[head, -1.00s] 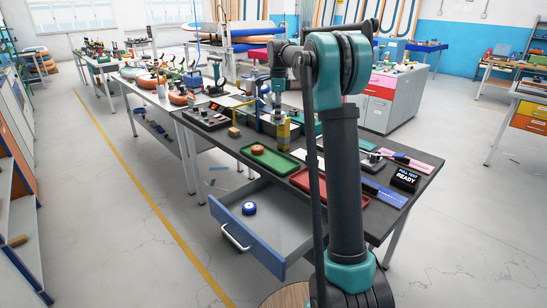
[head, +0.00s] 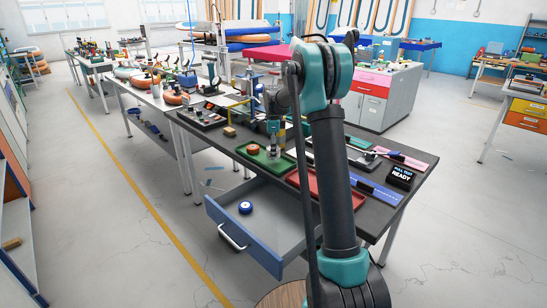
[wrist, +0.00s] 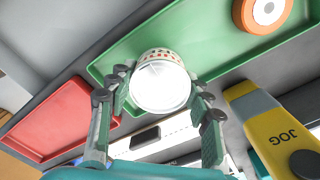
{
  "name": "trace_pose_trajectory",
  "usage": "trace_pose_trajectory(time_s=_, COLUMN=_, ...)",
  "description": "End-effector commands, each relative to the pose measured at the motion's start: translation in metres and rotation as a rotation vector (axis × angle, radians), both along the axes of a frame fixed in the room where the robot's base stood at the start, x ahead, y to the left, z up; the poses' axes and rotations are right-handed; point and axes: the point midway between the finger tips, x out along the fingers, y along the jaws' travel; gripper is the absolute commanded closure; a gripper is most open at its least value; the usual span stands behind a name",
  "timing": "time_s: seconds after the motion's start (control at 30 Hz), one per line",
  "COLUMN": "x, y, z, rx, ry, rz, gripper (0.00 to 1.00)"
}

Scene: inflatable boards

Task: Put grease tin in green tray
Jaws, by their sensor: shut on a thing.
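The green tray (wrist: 205,42) lies behind the tin in that view. In the head view my gripper (head: 273,138) is over the far part of the green tray (head: 284,167). The tin is small there, and I cannot tell whether it touches the tray floor.
An orange roll (head: 253,149) sits in the green tray's left part. A red tray (head: 322,188) lies to the right. A yellow JOG-labelled object (wrist: 262,118) is close beside my gripper. An open drawer (head: 240,237) below holds a blue roll (head: 245,207).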

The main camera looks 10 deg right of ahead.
Motion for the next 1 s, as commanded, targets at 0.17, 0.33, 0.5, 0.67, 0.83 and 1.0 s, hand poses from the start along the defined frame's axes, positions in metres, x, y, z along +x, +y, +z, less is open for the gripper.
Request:
trace_pose_trajectory(time_s=0.17, x=0.0, y=0.0, z=-0.025, rx=0.0, ry=0.0, rz=0.0, gripper=0.81)
trace_pose_trajectory(time_s=0.33, x=0.0, y=0.0, z=-0.029, rx=0.0, ry=0.0, rz=0.0, gripper=0.81)
trace_pose_trajectory(time_s=0.5, x=0.0, y=0.0, z=-0.03, rx=0.0, ry=0.0, rz=0.0, gripper=0.81)
trace_pose_trajectory(time_s=0.67, x=0.0, y=0.0, z=-0.031, rx=0.0, ry=0.0, rz=0.0, gripper=0.39)
trace_pose_trajectory(time_s=0.83, x=0.0, y=0.0, z=-0.031, rx=0.0, ry=0.0, rz=0.0, gripper=0.29)
trace_pose_trajectory(time_s=1.0, x=0.0, y=0.0, z=-0.031, rx=0.0, ry=0.0, rz=0.0, gripper=0.29)
